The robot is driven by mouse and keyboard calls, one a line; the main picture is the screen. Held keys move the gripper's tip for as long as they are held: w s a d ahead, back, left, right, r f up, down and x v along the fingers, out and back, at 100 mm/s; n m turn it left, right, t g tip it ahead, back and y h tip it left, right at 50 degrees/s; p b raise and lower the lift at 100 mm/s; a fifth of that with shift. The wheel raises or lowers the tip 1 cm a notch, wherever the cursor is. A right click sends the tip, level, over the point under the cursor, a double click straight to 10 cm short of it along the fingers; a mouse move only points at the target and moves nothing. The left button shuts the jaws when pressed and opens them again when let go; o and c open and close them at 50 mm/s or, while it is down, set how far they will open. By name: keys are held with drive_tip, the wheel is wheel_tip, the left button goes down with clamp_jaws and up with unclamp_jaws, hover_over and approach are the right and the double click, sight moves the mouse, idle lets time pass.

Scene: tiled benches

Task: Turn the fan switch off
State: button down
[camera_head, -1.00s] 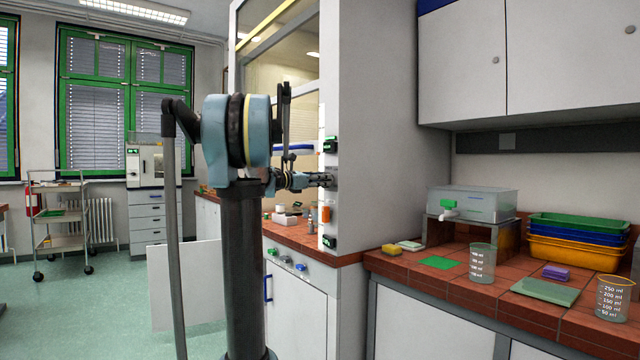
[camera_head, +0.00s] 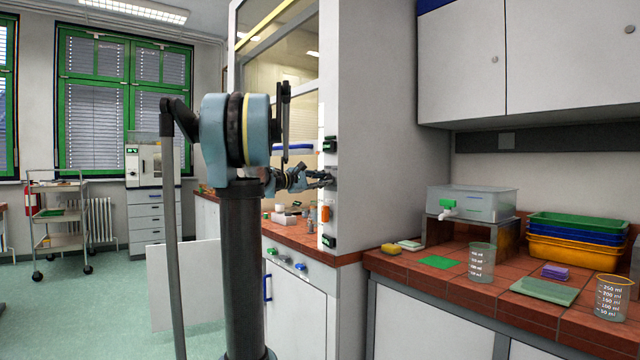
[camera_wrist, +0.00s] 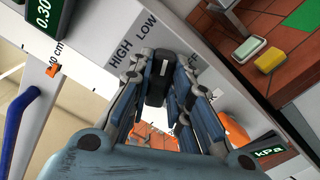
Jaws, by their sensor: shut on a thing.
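In the head view my gripper (camera_head: 328,178) reaches the front of the post between the upper green display and the orange part. The switch itself is hidden there by the fingers. I cannot tell exactly which label the knob points to.
A display reading 0.30 (camera_wrist: 43,14) and a kPa display (camera_wrist: 268,153) sit on the same post. An orange part (camera_head: 325,213) is just below my gripper. The tiled bench at right holds a yellow sponge (camera_head: 391,248), beakers and trays.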

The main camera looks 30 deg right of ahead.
drive_tip(key=m, duration=0.5)
drive_tip(key=shift+f, duration=0.2)
idle(0.6)
drive_tip(key=c, duration=1.5)
unclamp_jaws()
drive_tip(key=shift+a, duration=0.15)
drive_tip(key=a, duration=1.1)
drive_tip(key=shift+s+a, duration=0.35)
drive_tip(key=shift+s, duration=0.05)
drive_tip(key=shift+f, duration=0.1)
